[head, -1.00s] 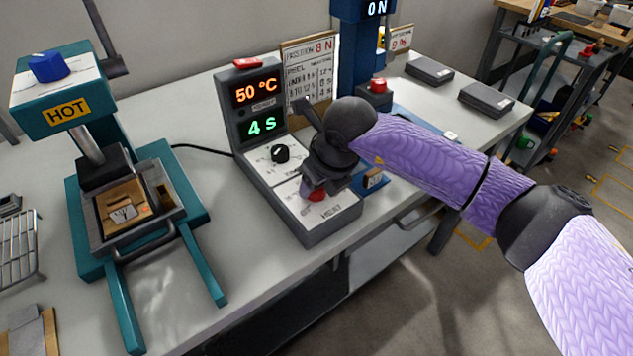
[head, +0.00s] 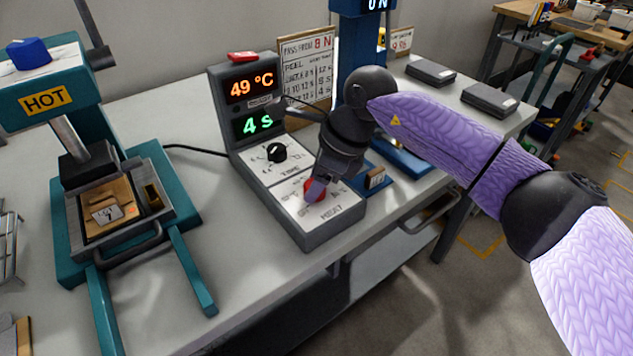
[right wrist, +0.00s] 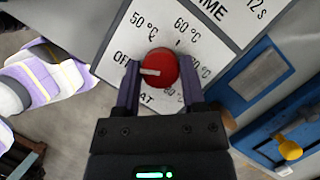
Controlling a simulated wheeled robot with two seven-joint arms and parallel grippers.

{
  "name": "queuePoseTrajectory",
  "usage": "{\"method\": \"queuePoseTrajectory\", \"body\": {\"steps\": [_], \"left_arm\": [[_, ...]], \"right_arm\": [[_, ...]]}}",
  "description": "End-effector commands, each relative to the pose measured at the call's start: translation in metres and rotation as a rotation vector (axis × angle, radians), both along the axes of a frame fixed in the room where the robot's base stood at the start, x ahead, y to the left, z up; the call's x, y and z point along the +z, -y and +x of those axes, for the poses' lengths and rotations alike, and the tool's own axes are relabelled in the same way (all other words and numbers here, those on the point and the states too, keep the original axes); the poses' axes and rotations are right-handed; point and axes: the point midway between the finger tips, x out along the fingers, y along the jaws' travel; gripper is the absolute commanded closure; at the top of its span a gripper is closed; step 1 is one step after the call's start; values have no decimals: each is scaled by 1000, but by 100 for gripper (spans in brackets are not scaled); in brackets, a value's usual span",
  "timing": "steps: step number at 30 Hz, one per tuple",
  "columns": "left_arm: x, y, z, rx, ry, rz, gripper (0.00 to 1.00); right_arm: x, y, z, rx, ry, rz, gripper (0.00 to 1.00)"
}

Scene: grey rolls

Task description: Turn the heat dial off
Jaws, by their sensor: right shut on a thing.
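The red heat dial (head: 309,187) is on the lower panel of the grey control box (head: 310,235), partly hidden by my right gripper (head: 316,190). In the right wrist view the dial (right wrist: 163,66) shows clearly, its white pointer turned left, close to the OFF mark (right wrist: 122,58). The fingers of my right gripper (right wrist: 161,82) stand on both sides of the dial, shut on it. The upper display (head: 250,86) reads 49 °C and the lower display (head: 252,123) reads 4 s. My left gripper is out of view.
A black time dial (head: 277,152) sits just above the heat panel. The teal press marked HOT (head: 45,99) stands to the left, with a cable to the box. A blue device (head: 400,158) stands close on the right. The table's front edge is near the box.

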Motion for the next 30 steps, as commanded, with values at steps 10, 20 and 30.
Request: {"method": "queuePoseTrajectory", "body": {"steps": [10, 20, 30], "left_arm": [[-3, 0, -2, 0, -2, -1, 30], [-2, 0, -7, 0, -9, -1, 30], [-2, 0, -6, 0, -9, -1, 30]], "right_arm": [[0, 0, 1, 45, 1, -1, 100], [1, 0, 1, 46, 1, -1, 44], [0, 0, 0, 45, 0, -1, 12]]}}
